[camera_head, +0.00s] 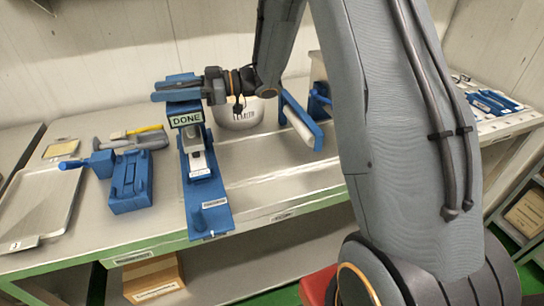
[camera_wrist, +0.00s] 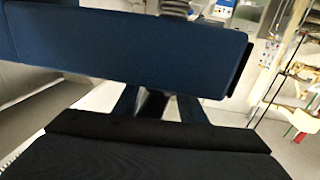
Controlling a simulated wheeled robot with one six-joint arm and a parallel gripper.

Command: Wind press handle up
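The press (camera_head: 207,205) stands on the bench in the head view, with a long blue base, a grey and white middle part (camera_head: 197,155) and a sign reading DONE (camera_head: 187,119). My gripper (camera_head: 176,91) is at its top end, behind and above the sign, reaching in from the right. Blue bars there overlap, so the press handle cannot be told apart from my fingers. In the wrist view a wide blue bar (camera_wrist: 120,45) crosses the upper part, and a dark padded piece (camera_wrist: 150,135) fills the bottom. A gap shows between them.
Left of the press are a blue block fixture (camera_head: 131,185), a hammer-like tool (camera_head: 140,143) and a metal tray (camera_head: 40,205). Bare bench top lies right of the press.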

